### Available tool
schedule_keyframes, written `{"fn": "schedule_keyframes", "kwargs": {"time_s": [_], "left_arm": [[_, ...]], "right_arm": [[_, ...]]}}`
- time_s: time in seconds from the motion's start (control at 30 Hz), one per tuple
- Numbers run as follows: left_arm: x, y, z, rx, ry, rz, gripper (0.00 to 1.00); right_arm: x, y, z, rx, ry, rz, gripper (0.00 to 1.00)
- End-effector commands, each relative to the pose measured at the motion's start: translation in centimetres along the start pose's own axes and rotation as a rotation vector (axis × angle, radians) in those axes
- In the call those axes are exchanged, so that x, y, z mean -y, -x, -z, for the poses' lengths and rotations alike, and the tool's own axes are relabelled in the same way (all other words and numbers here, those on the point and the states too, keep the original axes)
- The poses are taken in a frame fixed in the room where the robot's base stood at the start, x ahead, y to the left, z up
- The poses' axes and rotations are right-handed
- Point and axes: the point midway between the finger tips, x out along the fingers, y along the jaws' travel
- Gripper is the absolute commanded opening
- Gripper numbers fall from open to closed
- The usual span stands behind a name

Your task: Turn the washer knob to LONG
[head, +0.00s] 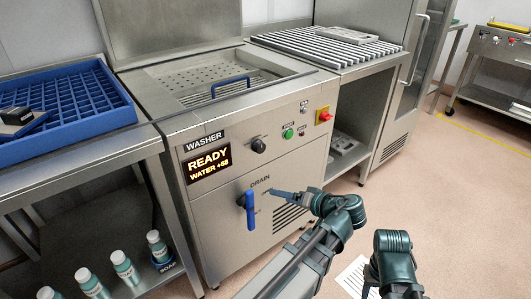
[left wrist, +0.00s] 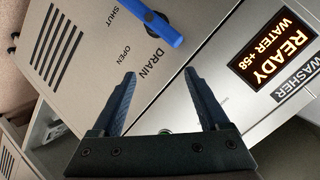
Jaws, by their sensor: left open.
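The washer (head: 225,215) is a steel cabinet. Its small black knob (head: 258,146) sits on the front panel, right of the lit display (head: 207,164), which reads READY and WATER +58. The knob's setting and the lettering around it are too small to read. My left gripper (head: 272,193) is open and empty in front of the panel, below the knob and right of the blue drain handle (head: 250,210). In the left wrist view, the open fingers (left wrist: 167,100) point at the panel by the word DRAIN. I cannot clearly make out the knob there. My right gripper is not visible.
The blue drain handle also shows in the left wrist view (left wrist: 158,22), near the fingers. A green button (head: 288,133) and a red-and-yellow switch (head: 324,115) are right of the knob. A blue rack (head: 70,140) stands on the left table, with several bottles (head: 122,265) below.

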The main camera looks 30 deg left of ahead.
Motion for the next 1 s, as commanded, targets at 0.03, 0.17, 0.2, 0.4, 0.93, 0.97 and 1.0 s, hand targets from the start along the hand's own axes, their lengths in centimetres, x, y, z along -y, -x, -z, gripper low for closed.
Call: {"fn": "schedule_keyframes", "kwargs": {"time_s": [0.03,0.17,0.2,0.4,0.93,0.97,1.0], "left_arm": [[0.7,1.0,1.5,-0.071,0.043,0.053,0.78],[2.6,3.4,4.5,-0.234,0.151,0.164,0.78],[3.1,4.0,5.1,-0.271,0.177,0.186,0.78],[4.2,5.9,6.7,-0.375,0.244,0.24,0.78],[5.9,0.8,8.7,-0.378,0.249,0.248,0.78],[6.1,0.2,8.9,-0.378,0.249,0.248,0.78],[6.3,-0.6,9.2,-0.378,0.249,0.248,0.78]], "right_arm": [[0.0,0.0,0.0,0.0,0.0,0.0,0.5],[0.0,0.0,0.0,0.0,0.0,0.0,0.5],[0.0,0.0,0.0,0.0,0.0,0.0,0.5],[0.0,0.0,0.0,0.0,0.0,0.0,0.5],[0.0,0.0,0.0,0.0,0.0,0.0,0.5],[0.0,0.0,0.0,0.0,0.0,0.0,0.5],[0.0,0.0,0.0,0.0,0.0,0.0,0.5]]}}
